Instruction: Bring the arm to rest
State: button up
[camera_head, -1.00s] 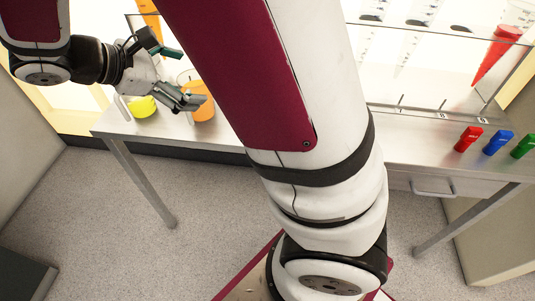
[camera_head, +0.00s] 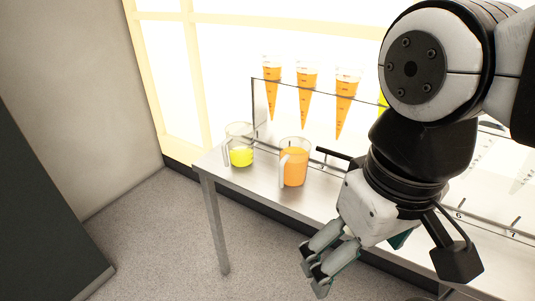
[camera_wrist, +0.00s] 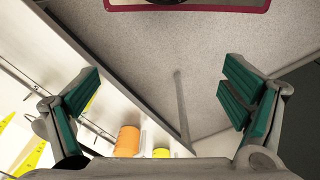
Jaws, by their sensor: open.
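My gripper (camera_head: 340,258) hangs in front of the table in the head view, with its fingers pointing down and left. In the wrist view its green-padded fingers (camera_wrist: 160,95) stand wide apart with nothing between them. My folded arm fills the right of the head view and hides part of the rack and table. The gripper is apart from the orange jug (camera_head: 294,165), which stands upright on the table to its upper left. The far finger is partly hidden in the head view.
A jug with a little yellow juice (camera_head: 240,156) stands left of the orange one. A clear rack holds several orange cones (camera_head: 307,85) above the metal table (camera_head: 215,168). Both jugs' colours show low in the wrist view. The floor (camera_head: 150,240) in front is clear.

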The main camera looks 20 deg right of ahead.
jog(key=shift+s, duration=0.1)
dwell(0.6)
notch_tip(320, 180, up, 20)
jog(key=t+p, duration=0.3)
jog(key=p, duration=1.5)
jog(key=shift+a, duration=0.25)
